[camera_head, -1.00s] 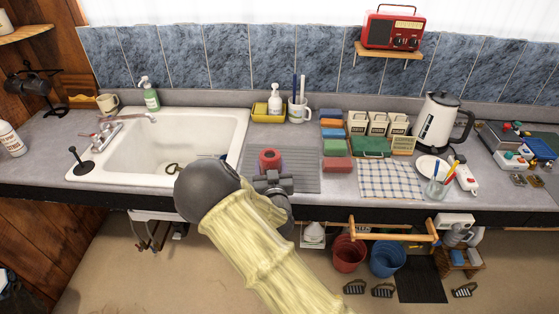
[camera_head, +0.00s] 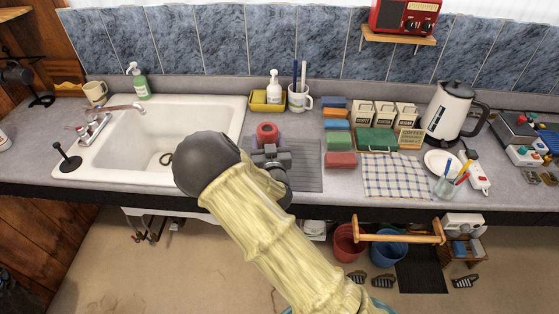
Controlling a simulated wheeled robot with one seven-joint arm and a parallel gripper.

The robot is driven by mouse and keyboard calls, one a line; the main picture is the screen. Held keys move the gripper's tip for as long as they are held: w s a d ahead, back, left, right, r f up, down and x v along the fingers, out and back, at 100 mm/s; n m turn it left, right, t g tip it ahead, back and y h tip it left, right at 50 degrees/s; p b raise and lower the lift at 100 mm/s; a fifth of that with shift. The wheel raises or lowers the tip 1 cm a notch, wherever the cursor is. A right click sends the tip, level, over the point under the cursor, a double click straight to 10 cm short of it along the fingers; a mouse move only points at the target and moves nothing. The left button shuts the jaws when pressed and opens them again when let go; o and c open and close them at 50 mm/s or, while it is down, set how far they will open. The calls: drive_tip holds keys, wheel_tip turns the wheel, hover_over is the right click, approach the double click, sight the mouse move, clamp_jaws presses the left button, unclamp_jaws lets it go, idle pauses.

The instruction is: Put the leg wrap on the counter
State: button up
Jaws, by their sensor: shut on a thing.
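The leg wrap is a red roll (camera_head: 267,131) with a dark hole in its top, upright, with a purplish part below it. My gripper (camera_head: 270,151) is shut on it from the near side, and the fingers are partly hidden by the wrist. The wrap is over the grey ribbed mat (camera_head: 308,168) on the counter (camera_head: 345,190), just right of the sink. I cannot tell whether its base touches the mat.
The white sink (camera_head: 205,112) is left of the wrap. A yellow tray with a pump bottle (camera_head: 274,90) and a mug with brushes (camera_head: 299,100) stand behind it. Colored blocks (camera_head: 340,160) and a checked cloth (camera_head: 398,177) are right. The mat's right part is clear.

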wheel_tip(320, 180, down, 6)
drive_tip(key=shift+r+p, duration=0.25)
drive_tip(key=shift+p, duration=0.6)
drive_tip(key=shift+w+d+f, duration=0.1)
drive_tip(key=shift+w+f, duration=0.1)
drive_tip(key=shift+w, duration=0.05)
drive_tip(key=shift+s+a+f, duration=0.1)
drive_tip(key=shift+s+a, duration=0.05)
drive_tip(key=shift+a, duration=0.05)
drive_tip(key=shift+s+f, duration=0.1)
drive_tip(key=shift+f, duration=0.15)
drive_tip(key=f, duration=0.2)
drive_tip(key=f+p, duration=0.1)
drive_tip(key=shift+d, duration=0.25)
drive_tip(key=shift+a+f, duration=0.1)
drive_tip(key=shift+f, duration=0.1)
